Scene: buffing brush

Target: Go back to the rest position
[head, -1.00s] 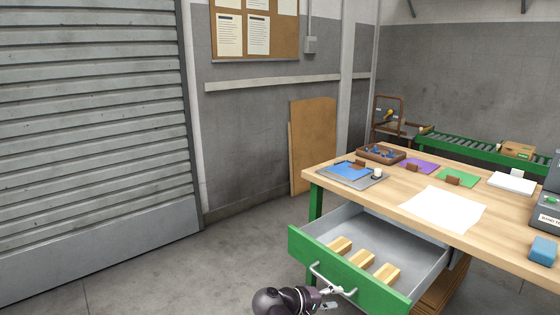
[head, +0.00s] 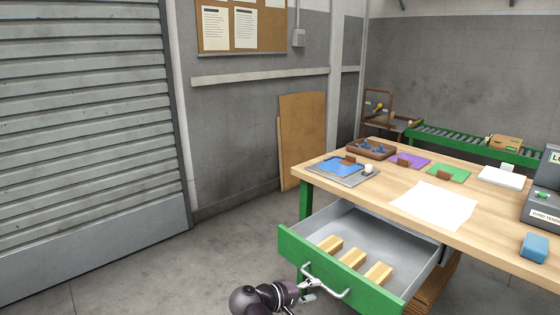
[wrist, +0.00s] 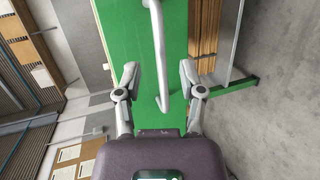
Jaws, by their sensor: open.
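My gripper (head: 309,289) is open and empty in front of the drawer, at the left end of its handle in the head view. In the wrist view my gripper (wrist: 158,76) has its two fingers spread on either side of the metal handle (wrist: 158,45), which it does not grip. The handle (head: 326,284) is fixed to the green front of the drawer (head: 352,291). The drawer stands pulled out, with wooden brush-like blocks (head: 352,257) lying in it. I cannot tell the exact gap between fingers and handle.
The workbench (head: 390,203) carries a white sheet (head: 435,205), a blue block (head: 535,245), a grey machine (head: 543,205), coloured mats and a brown tray (head: 371,149). Open concrete floor (head: 180,265) lies to the left, before a roller shutter (head: 80,150).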

